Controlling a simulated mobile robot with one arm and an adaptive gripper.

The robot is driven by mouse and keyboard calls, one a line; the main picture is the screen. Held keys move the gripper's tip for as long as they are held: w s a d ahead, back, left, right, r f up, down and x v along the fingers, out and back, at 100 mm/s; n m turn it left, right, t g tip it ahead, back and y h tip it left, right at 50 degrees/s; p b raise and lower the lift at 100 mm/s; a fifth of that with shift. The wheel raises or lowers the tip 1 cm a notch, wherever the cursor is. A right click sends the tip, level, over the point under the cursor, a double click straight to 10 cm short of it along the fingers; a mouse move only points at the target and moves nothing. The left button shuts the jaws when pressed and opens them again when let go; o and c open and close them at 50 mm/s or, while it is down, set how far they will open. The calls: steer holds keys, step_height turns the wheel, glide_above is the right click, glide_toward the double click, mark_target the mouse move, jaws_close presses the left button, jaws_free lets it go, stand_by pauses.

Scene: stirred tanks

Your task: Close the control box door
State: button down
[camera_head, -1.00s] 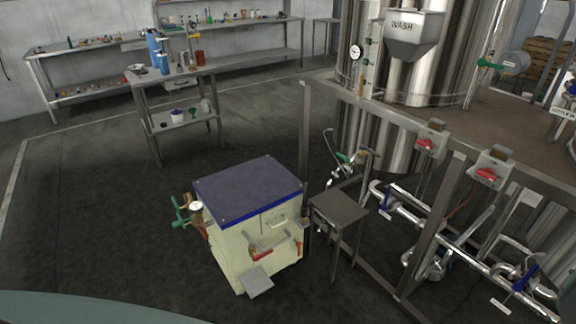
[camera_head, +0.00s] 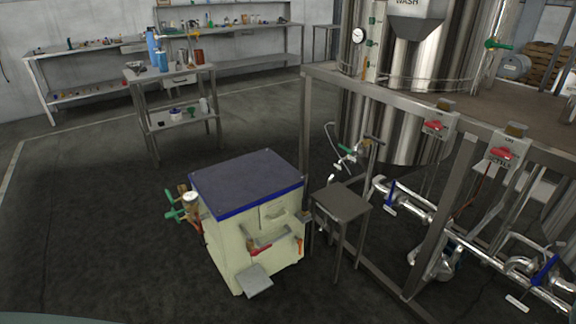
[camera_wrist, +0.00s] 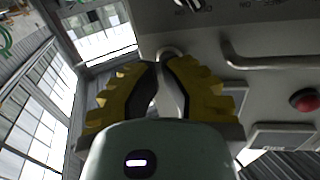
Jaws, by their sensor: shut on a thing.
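My gripper (camera_wrist: 166,72) shows in the wrist view, with two yellow fingers and dark inner pads. It is shut on a pale curved handle (camera_wrist: 170,84) that rises between the fingers. Behind and to the right is a grey panel (camera_wrist: 220,30), apparently the control box or its door. It bears a red button (camera_wrist: 304,101), a long grey bar handle (camera_wrist: 272,62) and dark knobs near the top edge. How far the door stands open cannot be told. Neither my gripper nor this panel can be made out in the head view.
In the head view, a cream cabinet with a blue-edged top (camera_head: 248,180) stands on the dark floor. A small metal stand (camera_head: 342,203) and a railing with pipes and red switches (camera_head: 436,125) are to its right. Open floor lies to the left.

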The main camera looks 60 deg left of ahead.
steer(key=d+t+b, duration=0.1)
steer(key=b, duration=0.5)
steer(key=d+n+t+y+b, duration=0.1)
steer(key=b, duration=0.5)
steer(key=w+d+n+t+b, duration=0.1)
steer(key=b, duration=0.5)
steer(key=shift+w+d+f, duration=0.1)
steer(key=shift+d+f, duration=0.05)
steer(key=shift+f, duration=0.1)
steer(key=n+t+y+b, duration=0.1)
steer(key=b, duration=0.2)
steer(key=shift+w+d+r, duration=0.1)
steer(key=shift+d+r, duration=0.1)
